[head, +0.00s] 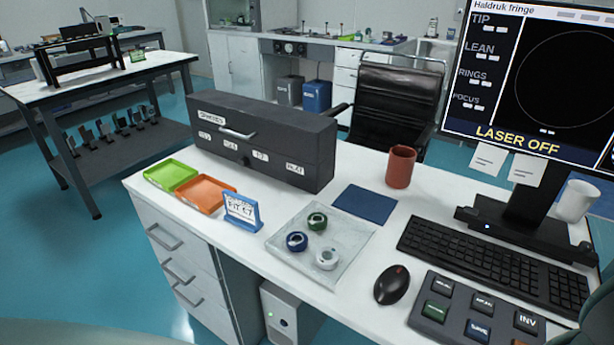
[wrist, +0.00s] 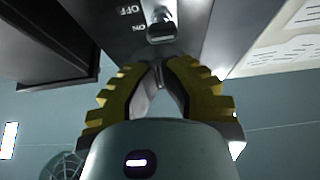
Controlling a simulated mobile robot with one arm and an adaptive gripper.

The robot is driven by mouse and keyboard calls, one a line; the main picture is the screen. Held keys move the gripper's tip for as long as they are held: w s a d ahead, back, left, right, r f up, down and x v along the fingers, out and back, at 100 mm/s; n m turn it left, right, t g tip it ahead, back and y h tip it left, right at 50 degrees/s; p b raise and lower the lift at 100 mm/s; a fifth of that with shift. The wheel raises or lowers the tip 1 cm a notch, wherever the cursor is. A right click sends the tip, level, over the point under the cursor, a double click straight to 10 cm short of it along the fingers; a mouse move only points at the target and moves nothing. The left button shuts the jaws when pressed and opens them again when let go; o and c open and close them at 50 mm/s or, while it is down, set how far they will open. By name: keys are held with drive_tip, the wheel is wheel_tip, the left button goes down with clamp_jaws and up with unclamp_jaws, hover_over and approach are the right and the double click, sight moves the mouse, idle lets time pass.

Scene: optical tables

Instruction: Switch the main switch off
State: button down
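In the wrist view, a grey switch box (wrist: 190,12) fills the top middle and carries printed OFF and ON labels that appear turned around. A metal switch lever (wrist: 162,30) sticks out beside the ON label. My gripper (wrist: 156,64), with ridged yellow-and-black fingers, is just below the lever in the picture. Its fingertips come together, with nothing visible between them. I cannot tell whether the tips touch the lever. Neither the switch nor my gripper shows in the head view.
In the wrist view, a dark box (wrist: 45,40) is at left and white papers (wrist: 290,35) are at right. In the head view, a white desk (head: 260,232) holds a black drawer box (head: 290,150), a keyboard (head: 490,262) and a monitor (head: 540,80) reading LASER OFF.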

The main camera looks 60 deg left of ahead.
drive_tip(key=v, duration=1.2)
drive_tip(key=shift+r, duration=0.2)
